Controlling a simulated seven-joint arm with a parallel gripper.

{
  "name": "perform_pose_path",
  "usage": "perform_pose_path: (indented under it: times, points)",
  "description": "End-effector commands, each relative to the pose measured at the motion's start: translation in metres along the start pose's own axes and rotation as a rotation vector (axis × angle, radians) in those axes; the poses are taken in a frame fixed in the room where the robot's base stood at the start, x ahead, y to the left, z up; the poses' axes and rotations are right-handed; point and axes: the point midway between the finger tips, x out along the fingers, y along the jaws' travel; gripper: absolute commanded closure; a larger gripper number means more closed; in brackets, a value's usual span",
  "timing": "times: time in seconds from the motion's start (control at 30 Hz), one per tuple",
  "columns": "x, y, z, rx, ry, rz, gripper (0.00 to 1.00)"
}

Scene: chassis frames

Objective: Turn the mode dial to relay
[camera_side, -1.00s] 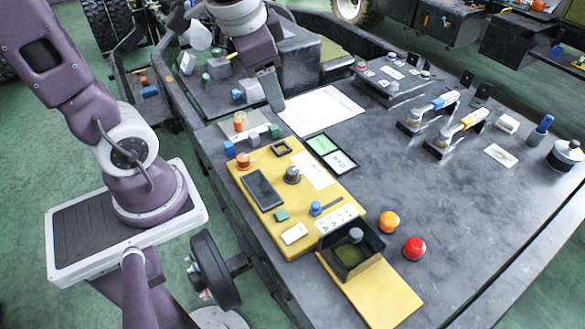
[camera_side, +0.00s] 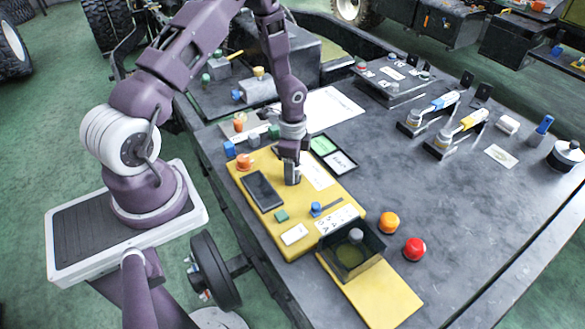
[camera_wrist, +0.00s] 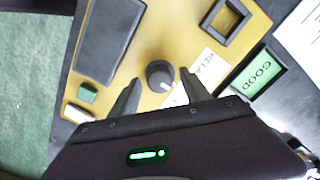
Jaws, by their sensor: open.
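The mode dial is a dark round knob (camera_wrist: 160,75) with a white pointer mark, on the yellow panel (camera_wrist: 138,58). My gripper (camera_wrist: 160,92) is open, with one finger on either side of the knob's near edge. In the side view my gripper (camera_side: 292,178) points down over the knob's place on the yellow panel (camera_side: 273,217) and hides most of the knob. I cannot tell whether the fingers touch it.
A dark flat screen (camera_side: 262,190) lies left of my gripper. A small square frame (camera_wrist: 226,20) and a green "GOOD" tile (camera_wrist: 262,73) are near the knob.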

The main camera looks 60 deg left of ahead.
Motion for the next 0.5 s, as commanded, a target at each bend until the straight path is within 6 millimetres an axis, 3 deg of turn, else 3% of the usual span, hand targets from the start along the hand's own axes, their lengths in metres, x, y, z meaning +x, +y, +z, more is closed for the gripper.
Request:
perform_pose_path:
  times: [0.27, 0.5]
  points:
    - [0.0030, 0.0000, -0.0001, 0.000, 0.000, 0.000, 0.47]
    - [0.0027, 0.0001, -0.0001, -0.001, 0.000, 0.000, 0.94]
